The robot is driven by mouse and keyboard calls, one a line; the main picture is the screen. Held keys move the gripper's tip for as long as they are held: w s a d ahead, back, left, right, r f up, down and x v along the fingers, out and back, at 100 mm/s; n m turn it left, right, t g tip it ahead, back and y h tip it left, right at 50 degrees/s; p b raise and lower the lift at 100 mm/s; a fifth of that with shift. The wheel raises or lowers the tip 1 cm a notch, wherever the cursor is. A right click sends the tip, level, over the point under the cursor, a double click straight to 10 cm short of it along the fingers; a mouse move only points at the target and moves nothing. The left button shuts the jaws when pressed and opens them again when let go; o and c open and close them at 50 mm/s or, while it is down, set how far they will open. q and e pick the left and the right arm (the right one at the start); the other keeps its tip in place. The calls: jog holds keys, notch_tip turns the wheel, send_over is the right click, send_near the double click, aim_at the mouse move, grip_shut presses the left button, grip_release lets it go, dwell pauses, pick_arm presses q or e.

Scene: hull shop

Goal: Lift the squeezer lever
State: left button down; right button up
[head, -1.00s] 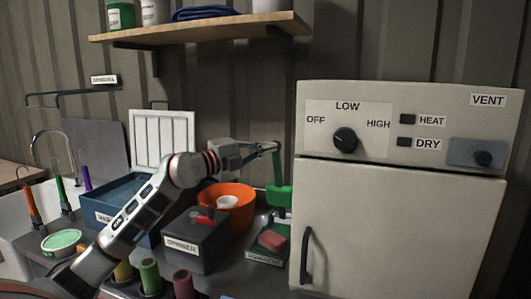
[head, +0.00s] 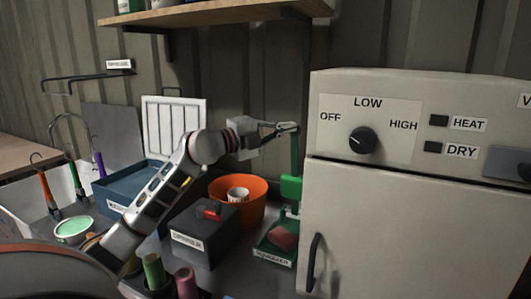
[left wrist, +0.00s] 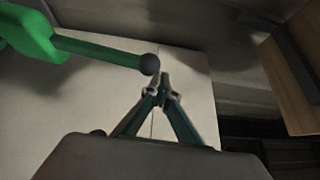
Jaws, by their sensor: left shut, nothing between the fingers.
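The green squeezer (head: 292,188) stands beside the white cabinet in the head view. Its lever (head: 295,155) points up, and a pink-red block (head: 283,236) lies in its labelled base tray (head: 274,255). In the left wrist view the lever (left wrist: 100,50) comes in from the left and ends in a dark ball knob (left wrist: 149,64). My left gripper (head: 291,127) is at the lever's top end. Its fingers (left wrist: 157,88) are shut and empty, close beside the knob; I cannot tell whether they touch it. My right gripper is not in view.
The white cabinet (head: 400,225) with a dial stands close to the right of the squeezer. Left of it are an orange bowl (head: 252,187) with a white cup, a dark box (head: 200,240) with a red handle, and a blue bin (head: 130,190). A wooden shelf (head: 210,18) hangs above.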

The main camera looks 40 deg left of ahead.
pick_arm(q)
jog(key=v, duration=1.2)
